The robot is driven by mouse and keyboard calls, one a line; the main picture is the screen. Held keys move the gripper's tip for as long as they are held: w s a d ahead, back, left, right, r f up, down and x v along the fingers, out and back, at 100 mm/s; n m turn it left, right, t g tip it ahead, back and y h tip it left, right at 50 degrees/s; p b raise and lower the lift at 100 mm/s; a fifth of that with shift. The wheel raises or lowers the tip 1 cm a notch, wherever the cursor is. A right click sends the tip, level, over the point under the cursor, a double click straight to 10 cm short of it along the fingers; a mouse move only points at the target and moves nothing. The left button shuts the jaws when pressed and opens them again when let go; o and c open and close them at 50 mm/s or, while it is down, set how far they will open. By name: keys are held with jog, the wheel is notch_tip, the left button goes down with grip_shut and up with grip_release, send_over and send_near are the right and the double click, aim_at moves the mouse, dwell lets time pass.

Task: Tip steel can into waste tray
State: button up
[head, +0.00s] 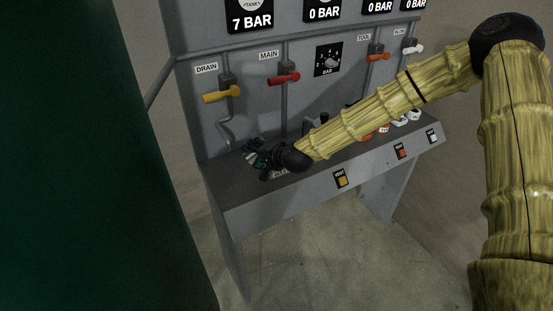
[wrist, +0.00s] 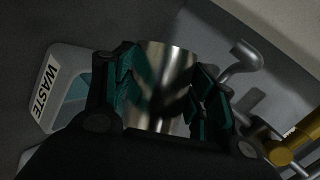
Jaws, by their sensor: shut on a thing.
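The shiny steel can (wrist: 168,75) sits between the dark, teal-padded fingers of my gripper (wrist: 165,92) in the wrist view. My gripper is shut on it. The waste tray (wrist: 62,60), pale grey with a WASTE label, lies just left of the can and is partly covered by the left finger. In the head view my gripper (head: 257,158) is low over the left end of the panel's shelf. My wrist and fingers mostly hide the can and the tray there. I cannot tell the can's tilt or what is in it.
A bent drain spout (wrist: 242,62) is close right of the can in the wrist view. The yellow DRAIN lever (head: 221,96) and red MAIN lever (head: 284,78) are above my gripper on the grey panel. Small items stand on the shelf (head: 236,194) behind my forearm.

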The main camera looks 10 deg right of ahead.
jog(key=shift+w+d+r+m+y+b, duration=0.1)
jog(key=shift+d+r+m+y+b, duration=0.05)
jog(key=shift+r+m+y+b, duration=0.3)
dwell(0.7)
jog(key=shift+w+d+f+m+y+b, duration=0.2)
jog(key=shift+d+f+m+y+b, duration=0.4)
jog(key=shift+b, duration=1.5)
jog(key=shift+d+r+m+y+b, duration=0.25)
jog(key=shift+r+b, duration=0.2)
jog(key=shift+b, duration=0.85)
jog(key=shift+r+p, duration=0.2)
jog(key=shift+p, duration=0.15)
jog(key=shift+a+r+p, duration=0.1)
jog(key=shift+p, duration=0.6)
jog(key=shift+a+n+p, duration=0.15)
jog(key=shift+n+p, duration=0.25)
jog(key=shift+p, duration=0.2)
jog(key=a+h+p, duration=0.1)
jog(key=p, duration=0.1)
jog(key=n+p, duration=0.1)
jog(key=p, duration=0.1)
jog(key=shift+s+a+r+h, duration=0.15)
jog(key=shift+s+a+h, duration=0.15)
jog(key=shift+a+h, duration=0.1)
jog(key=shift+f, duration=0.55)
